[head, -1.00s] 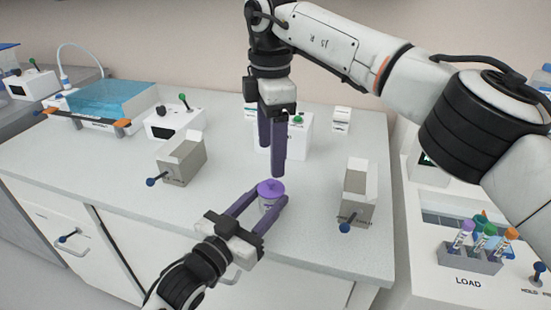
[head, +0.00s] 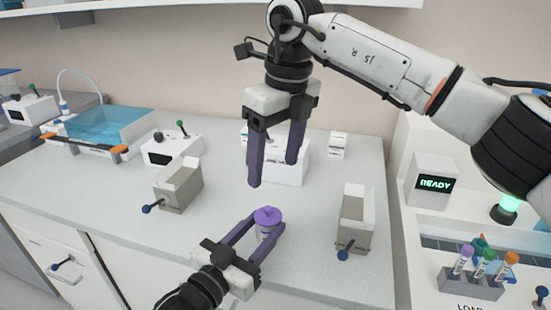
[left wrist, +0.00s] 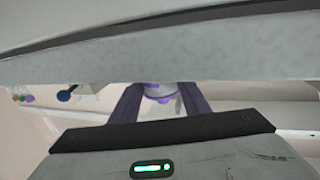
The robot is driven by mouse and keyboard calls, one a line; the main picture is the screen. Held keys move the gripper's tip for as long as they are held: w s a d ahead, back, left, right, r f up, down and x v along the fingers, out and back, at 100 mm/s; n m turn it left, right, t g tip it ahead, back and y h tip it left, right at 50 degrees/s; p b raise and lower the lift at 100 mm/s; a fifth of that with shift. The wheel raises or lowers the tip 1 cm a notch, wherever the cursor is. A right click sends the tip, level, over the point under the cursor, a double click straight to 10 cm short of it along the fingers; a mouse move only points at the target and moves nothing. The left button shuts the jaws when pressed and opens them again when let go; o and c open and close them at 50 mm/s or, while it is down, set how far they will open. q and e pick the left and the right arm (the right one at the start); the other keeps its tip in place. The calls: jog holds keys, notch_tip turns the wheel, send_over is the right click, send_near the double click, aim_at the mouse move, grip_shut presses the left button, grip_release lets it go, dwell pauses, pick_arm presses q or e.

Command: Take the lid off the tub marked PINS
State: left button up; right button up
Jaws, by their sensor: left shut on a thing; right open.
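A small tub with a white body (head: 264,233) and a purple lid (head: 267,216) stands upright near the front of the bench. The lid sits on it. Its marking is too small to read. My left gripper (head: 265,238) is shut around the tub body, below the lid. In the left wrist view the tub (left wrist: 158,90) shows between the purple fingers, partly cut off by a pale surface. My right gripper (head: 273,172) is open and empty, fingers pointing down, above and behind the tub.
Grey open boxes with blue-knobbed levers stand left (head: 180,187) and right (head: 352,220) of the tub. A white box (head: 290,165) is behind the right gripper. A tube rack (head: 470,283) stands at far right, near a READY screen (head: 434,184). Bench between is clear.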

aim_at(268, 208)
jog(key=shift+n, duration=0.5)
jog(key=f, duration=0.4)
jog(key=a+f, duration=0.1)
jog(key=f, duration=0.3)
jog(key=w+f, duration=0.1)
jog(key=f, duration=0.2)
jog(key=shift+a+f, duration=0.15)
jog(key=shift+f, duration=0.25)
jog(key=c, duration=1.3)
jog(key=shift+r, duration=0.2)
jog(key=shift+r, duration=1)
